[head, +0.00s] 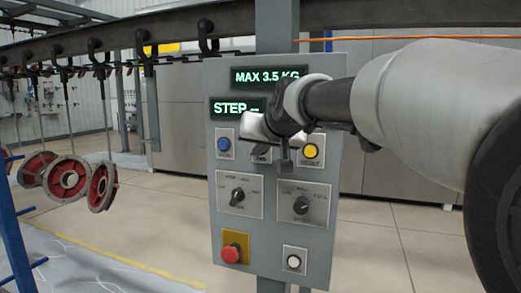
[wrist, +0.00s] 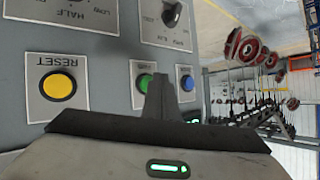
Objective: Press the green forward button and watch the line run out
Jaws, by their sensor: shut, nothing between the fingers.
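The control panel (head: 272,225) stands upright in front of me. In the wrist view the green button (wrist: 144,82) shows between the yellow reset button (wrist: 58,87) and the blue button (wrist: 187,83); the fingers cover part of it. In the head view my gripper hides the green button, and only part of its plate (head: 262,158) shows. My gripper (head: 285,165) is shut and empty, in front of the panel's upper button row. Its shut fingers (wrist: 159,95) overlap the green button's edge in the wrist view. I cannot tell whether they touch it.
The panel also has selector knobs (head: 238,194), a red stop button (head: 231,253) and a white button (head: 293,262). Its displays read "MAX 3.5 KG" and "STEP --" (head: 232,108). Red wheels (head: 67,178) hang from the overhead conveyor at left. A blue post (head: 15,250) stands lower left.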

